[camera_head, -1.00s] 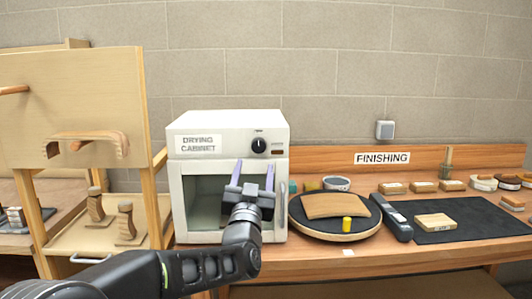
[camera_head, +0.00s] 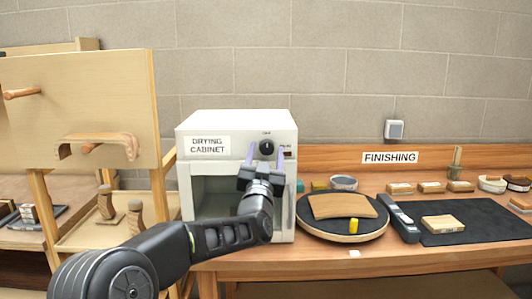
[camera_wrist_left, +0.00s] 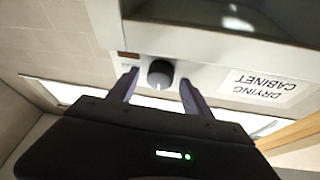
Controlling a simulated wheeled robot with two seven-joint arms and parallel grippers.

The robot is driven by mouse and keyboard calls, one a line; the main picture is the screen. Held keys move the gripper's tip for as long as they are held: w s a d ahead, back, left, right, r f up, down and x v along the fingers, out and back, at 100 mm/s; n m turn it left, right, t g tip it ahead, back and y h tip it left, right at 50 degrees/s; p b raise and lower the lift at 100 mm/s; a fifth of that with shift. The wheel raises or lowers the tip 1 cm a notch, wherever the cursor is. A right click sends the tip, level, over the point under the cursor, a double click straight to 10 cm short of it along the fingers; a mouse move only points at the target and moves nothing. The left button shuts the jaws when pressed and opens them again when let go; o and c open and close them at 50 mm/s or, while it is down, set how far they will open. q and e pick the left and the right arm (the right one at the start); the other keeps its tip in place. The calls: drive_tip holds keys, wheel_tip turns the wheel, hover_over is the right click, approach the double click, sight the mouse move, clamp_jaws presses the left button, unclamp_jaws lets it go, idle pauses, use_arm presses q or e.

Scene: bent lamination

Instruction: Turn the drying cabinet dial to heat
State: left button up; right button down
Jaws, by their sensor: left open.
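The white drying cabinet (camera_head: 236,122) stands on the bench with its label on the upper front panel. Its black round dial (camera_head: 267,147) sits at the right of that panel, and it also shows in the left wrist view (camera_wrist_left: 160,74) with a pale mark on it. My left gripper (camera_head: 267,151) is open in front of the panel. In the left wrist view its two fingertips (camera_wrist_left: 157,80) stand on either side of the dial, with gaps visible; I cannot tell whether they touch it. The gripper hides part of the cabinet door. My right gripper is not in view.
Right of the cabinet, a round turntable (camera_head: 305,222) holds a curved wooden piece (camera_head: 342,206) and a yellow cylinder (camera_head: 353,227). A dark mat (camera_head: 470,232) lies farther right. A wooden stand (camera_head: 150,110) with a panel is close on the left.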

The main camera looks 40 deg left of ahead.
use_arm(q)
drive_tip(key=shift+c, duration=0.6)
clamp_jaws()
